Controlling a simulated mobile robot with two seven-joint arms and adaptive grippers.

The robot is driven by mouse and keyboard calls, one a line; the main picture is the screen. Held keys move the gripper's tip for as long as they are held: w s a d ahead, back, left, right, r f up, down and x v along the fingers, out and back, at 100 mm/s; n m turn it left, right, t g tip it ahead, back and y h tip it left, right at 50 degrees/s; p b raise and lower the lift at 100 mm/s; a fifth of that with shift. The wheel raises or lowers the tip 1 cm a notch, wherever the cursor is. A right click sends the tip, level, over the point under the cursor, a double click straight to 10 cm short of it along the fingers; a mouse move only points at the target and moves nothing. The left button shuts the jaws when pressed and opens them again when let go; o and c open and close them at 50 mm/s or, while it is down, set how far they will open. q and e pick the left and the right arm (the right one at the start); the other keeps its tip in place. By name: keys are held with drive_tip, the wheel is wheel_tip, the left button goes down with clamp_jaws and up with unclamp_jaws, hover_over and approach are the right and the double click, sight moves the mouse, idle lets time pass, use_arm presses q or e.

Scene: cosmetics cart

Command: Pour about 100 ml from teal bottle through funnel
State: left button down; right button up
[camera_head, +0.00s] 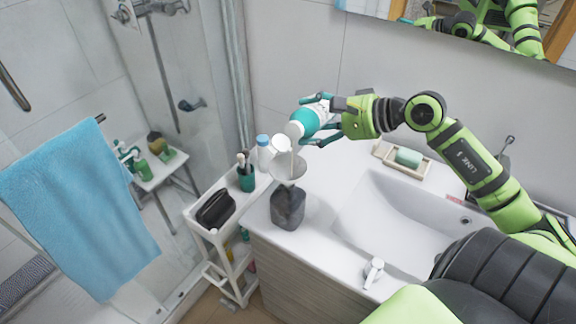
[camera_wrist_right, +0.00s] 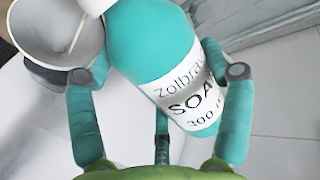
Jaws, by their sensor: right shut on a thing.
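The teal bottle (camera_head: 304,121) with a white soap label is held tilted, its white neck end down and to the left, over the funnel. My right gripper (camera_head: 312,119) is shut around its body; both fingers flank the bottle (camera_wrist_right: 150,45) in the right wrist view. The pale grey funnel (camera_head: 289,170) stands in the top of a dark grey container (camera_head: 287,208) on the counter. A thin pale streak, seemingly liquid, shows inside the funnel (camera_wrist_right: 50,38) in the wrist view. The bottle's mouth is cut off there. My left gripper is not in view.
A white cart (camera_head: 192,222) beside the counter carries a blue-capped bottle (camera_head: 264,150), a teal cup (camera_head: 246,180) and a black pouch (camera_head: 215,209). A soap dish (camera_head: 420,170) and the sink basin (camera_head: 385,222) lie right of the funnel. A blue towel (camera_head: 80,205) hangs at left.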

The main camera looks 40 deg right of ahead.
sight(311, 111)
drive_tip(key=shift+a+r, duration=0.1)
drive_tip(key=shift+r, duration=0.1)
drive_tip(key=shift+f+n+h+b, duration=0.2)
drive_tip(key=shift+n+h+b, duration=0.4)
drive_tip(key=shift+b, duration=1.25)
drive_tip(key=shift+r, duration=0.1)
drive_tip(key=shift+r+n+t+h+b, duration=0.4)
drive_tip(key=shift+r+n+t+b, duration=0.25)
drive_tip(key=shift+b, duration=0.9)
drive_tip(key=shift+s+a+r+n+t+h+b, duration=0.15)
drive_tip(key=shift+r+n+h+b, duration=0.3)
drive_tip(key=shift+b, duration=0.95)
drive_tip(key=shift+s+a+r+n+t+h+b, duration=0.1)
drive_tip(key=shift+a+r+n+h+b, duration=0.3)
drive_tip(key=shift+b, duration=1)
drive_tip(key=shift+s+a+r+n+t+h+b, duration=0.1)
drive_tip(key=shift+r+n+t+h+b, duration=0.2)
drive_tip(key=shift+r+n+b, duration=0.8)
drive_tip(key=shift+a+f+b, duration=0.1)
drive_tip(key=shift+f+b, duration=0.05)
drive_tip(key=shift+b, duration=0.3)
